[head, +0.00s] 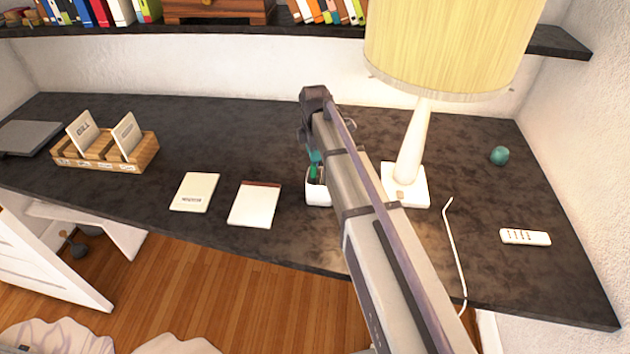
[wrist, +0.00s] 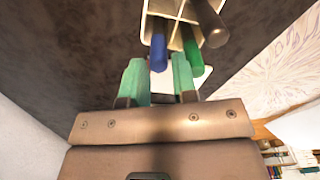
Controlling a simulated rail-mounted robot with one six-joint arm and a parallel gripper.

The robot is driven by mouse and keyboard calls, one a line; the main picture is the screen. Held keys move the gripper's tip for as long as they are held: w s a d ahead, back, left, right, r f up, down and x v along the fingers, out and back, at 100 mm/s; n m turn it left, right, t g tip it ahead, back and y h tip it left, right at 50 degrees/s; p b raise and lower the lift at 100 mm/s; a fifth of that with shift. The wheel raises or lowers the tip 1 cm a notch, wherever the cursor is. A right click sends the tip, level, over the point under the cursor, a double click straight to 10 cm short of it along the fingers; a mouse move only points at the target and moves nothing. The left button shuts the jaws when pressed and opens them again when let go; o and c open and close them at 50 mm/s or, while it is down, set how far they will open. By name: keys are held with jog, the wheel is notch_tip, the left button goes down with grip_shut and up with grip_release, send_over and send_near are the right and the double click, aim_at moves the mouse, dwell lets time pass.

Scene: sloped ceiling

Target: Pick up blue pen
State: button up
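The blue pen (wrist: 158,45) stands in a white divided pen holder (wrist: 152,28) in the wrist view. A green pen (wrist: 193,50) and a dark grey pen (wrist: 209,22) stand to its right. My gripper (wrist: 157,66) is open, with its green fingers apart. The blue pen's end shows in the gap between the fingertips; I cannot tell if either finger touches it. The right finger is close to the green pen's end. In the head view the pen holder (head: 318,193) is partly hidden behind my arm, and the blue pen does not show.
A lamp (head: 409,150) stands right of my arm, its cord running to the desk's front edge. Notepads (head: 255,204) and a wooden card box (head: 105,150) lie left. A bookshelf (head: 230,30) hangs above.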

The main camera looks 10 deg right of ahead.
jog(key=shift+f, duration=0.1)
notch_tip(320, 180, down, 5)
jog(key=b, duration=0.5)
jog(key=shift+w+f, duration=0.1)
jog(key=shift+f, duration=0.1)
jog(key=shift+r, duration=0.25)
grip_shut()
